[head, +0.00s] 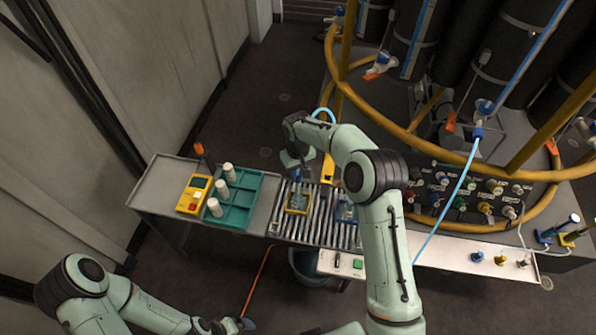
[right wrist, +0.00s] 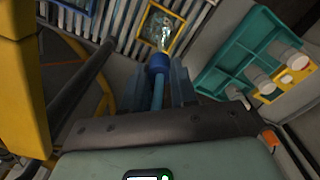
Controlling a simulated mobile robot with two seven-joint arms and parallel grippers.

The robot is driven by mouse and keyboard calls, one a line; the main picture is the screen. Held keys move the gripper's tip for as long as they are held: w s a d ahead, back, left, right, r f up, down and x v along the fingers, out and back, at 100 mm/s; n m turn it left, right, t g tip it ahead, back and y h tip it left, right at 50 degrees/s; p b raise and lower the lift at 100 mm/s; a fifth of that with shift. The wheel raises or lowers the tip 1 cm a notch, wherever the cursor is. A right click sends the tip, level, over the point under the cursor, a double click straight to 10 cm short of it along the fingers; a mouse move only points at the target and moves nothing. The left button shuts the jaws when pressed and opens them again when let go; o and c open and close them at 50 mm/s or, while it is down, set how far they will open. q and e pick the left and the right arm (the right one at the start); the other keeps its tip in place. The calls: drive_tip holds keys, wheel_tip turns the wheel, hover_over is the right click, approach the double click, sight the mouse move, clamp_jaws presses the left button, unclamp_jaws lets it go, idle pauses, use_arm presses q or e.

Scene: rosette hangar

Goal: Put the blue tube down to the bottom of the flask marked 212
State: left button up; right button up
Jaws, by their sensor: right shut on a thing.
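My right gripper (head: 298,166) points down over the roller conveyor and is shut on the blue tube. In the right wrist view the tube (right wrist: 157,95) runs between the fingers to a dark blue collar (right wrist: 157,64). Beyond the collar, in line with it, is a clear glass flask (right wrist: 165,38) in a yellow-framed holder (head: 297,211). I cannot tell whether the tube's end is inside the flask, and no number is readable. A blue-framed holder (head: 346,214) sits to its right. My left gripper (head: 228,325) is low at the left, away from the conveyor; its jaw state is unclear.
A green rack (head: 239,212) with white containers and a yellow meter (head: 194,194) stand left of the conveyor (head: 319,229). A dark panel (head: 465,190) with coloured connectors and a yellow ring frame (head: 400,133) with hanging hoses are at right. Open floor lies behind the bench.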

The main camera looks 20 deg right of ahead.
sight(298, 180)
drive_tip(key=shift+f+b, duration=0.35)
drive_tip(key=shift+f, duration=1.65)
use_arm(q)
drive_tip(key=shift+s+f, duration=0.4)
drive_tip(key=shift+f, duration=0.05)
use_arm(e)
drive_tip(key=shift+f, duration=0.3)
drive_tip(key=o, duration=1.6)
drive_tip(key=shift+r+p, duration=0.95)
drive_tip(key=shift+r, duration=2.1)
use_arm(q)
drive_tip(key=shift+w+r, duration=1.15)
drive_tip(key=shift+r, duration=0.1)
